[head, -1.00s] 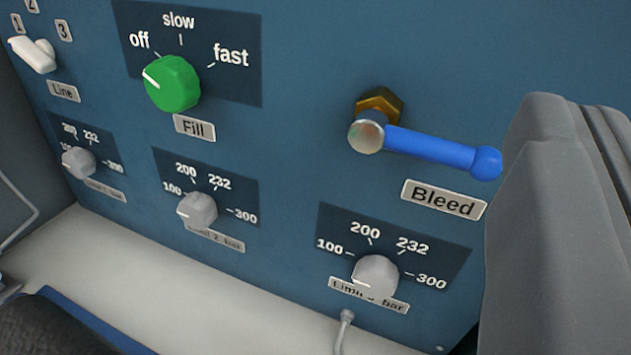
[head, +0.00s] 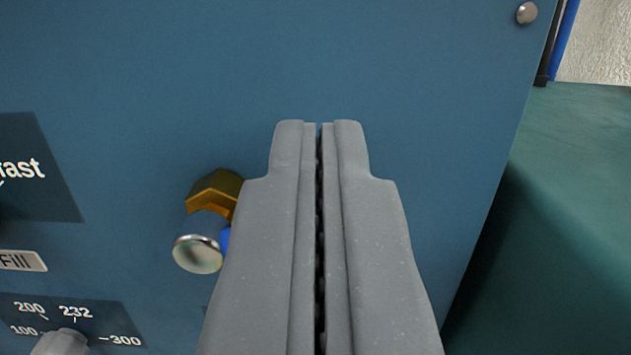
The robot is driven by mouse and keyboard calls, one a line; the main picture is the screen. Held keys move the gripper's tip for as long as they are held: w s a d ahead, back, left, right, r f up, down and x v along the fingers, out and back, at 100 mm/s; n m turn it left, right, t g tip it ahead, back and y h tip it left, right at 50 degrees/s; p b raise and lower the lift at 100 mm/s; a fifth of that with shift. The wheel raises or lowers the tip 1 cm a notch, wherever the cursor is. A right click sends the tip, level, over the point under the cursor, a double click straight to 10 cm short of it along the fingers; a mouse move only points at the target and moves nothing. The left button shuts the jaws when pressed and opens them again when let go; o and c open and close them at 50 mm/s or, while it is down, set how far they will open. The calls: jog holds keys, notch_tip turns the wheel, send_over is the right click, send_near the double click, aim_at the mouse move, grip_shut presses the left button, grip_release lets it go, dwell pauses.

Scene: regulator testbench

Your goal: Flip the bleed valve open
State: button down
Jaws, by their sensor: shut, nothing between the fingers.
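The bleed valve (head: 199,253) is on the blue panel, left of my gripper. Its round metal cap and brass hex fitting (head: 215,190) show. Only a sliver of its blue lever (head: 225,239) shows at the gripper's left edge; the rest is hidden behind the gripper, so its present angle cannot be told. My gripper (head: 319,123) is shut and empty, pointing up the picture in front of the panel. Whether it touches the lever cannot be seen. The Bleed label is hidden.
The Fill label (head: 20,260) and part of a limit knob (head: 62,342) with its scale are at the left. A screw (head: 526,13) sits near the panel's upper right corner. A green surface (head: 580,190) lies beyond the panel's right edge. The panel above the gripper is bare.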

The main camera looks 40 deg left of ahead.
jog(key=x, duration=0.3)
jog(key=shift+w+a, duration=0.25)
jog(key=shift+s+d+f+b, duration=0.15)
jog(key=shift+f+b, duration=0.05)
jog(key=shift+f, duration=0.45)
jog(key=shift+s+d+f+b, duration=0.1)
jog(key=shift+f+b, duration=0.05)
jog(key=shift+f, duration=0.5)
jog(key=shift+s+d+f+b, duration=0.15)
jog(key=shift+f+b, duration=0.05)
jog(key=shift+f, duration=0.45)
